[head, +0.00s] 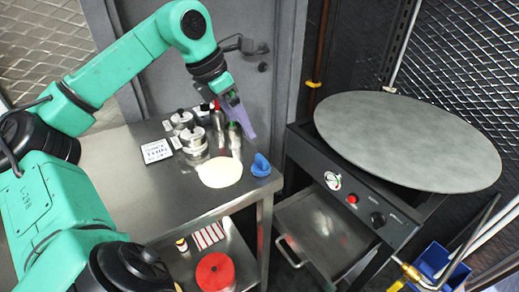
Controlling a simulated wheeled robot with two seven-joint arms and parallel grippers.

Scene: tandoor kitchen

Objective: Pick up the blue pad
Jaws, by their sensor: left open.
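The blue pad (261,166) sits on the metal table near its right corner, a small rounded piece with a raised part. My left gripper (236,122) hangs over the back of the table, pointing down, above and to the left of the pad and apart from it. It is open, and one purple finger shows clearly. A dark bottle partly overlaps the finger area, so the space between the fingers is hard to see. My right gripper is not in view.
On the metal table (120,193), a pale flat round (220,172) lies left of the pad, with lidded steel pots (193,142) and a small sign (156,151) behind. A red disc (215,272) is on the lower shelf. A large round griddle (408,140) stands right, across a gap.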

